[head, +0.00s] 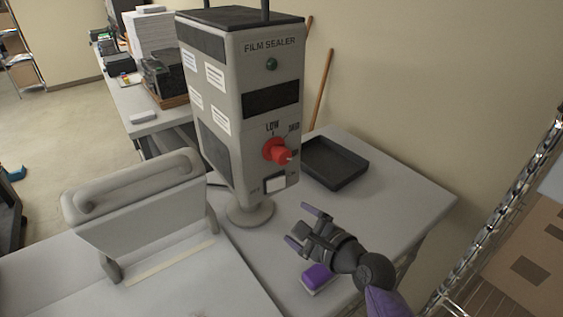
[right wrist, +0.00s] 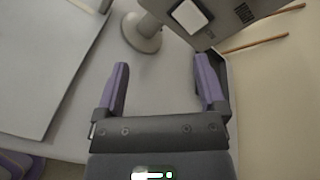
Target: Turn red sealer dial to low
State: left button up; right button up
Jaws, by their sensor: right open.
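The film sealer (head: 222,100) is a grey upright box on a round foot, with a green lamp at the top of its front. Its red dial (head: 276,150) sticks out below the dark display; LOW is printed above it. The dial's pointer seems to face right, away from LOW. My right gripper (head: 302,227) is open and empty, below and to the right of the dial, apart from it. In the right wrist view the open fingers (right wrist: 163,85) have the sealer's foot and lower front beyond them. The dial is not visible there. My left gripper is not in view.
A black tray (head: 335,163) lies on the table right of the sealer. A purple-topped block (head: 318,277) lies just under my right gripper. A grey handled press (head: 140,215) stands at left, and a wire rack (head: 490,210) at right.

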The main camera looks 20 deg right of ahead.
aim_at(285, 160)
jog(key=w+d+r+m+t+p, duration=0.1)
jog(key=w+d+r+m+t, duration=0.2)
jog(key=r+m, duration=0.45)
jog(key=shift+n, duration=0.25)
jog(key=x, duration=0.4)
jog(key=b+x, duration=0.1)
jog(key=x, duration=0.4)
jog(key=shift+a+r, duration=0.2)
jog(key=shift+r, duration=0.05)
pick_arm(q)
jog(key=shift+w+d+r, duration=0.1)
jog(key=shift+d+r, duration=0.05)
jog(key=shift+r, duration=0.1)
pick_arm(e)
jog(key=shift+w+a+r, duration=0.1)
jog(key=shift+w+a, duration=0.05)
jog(key=shift+w, duration=0.35)
grip_shut()
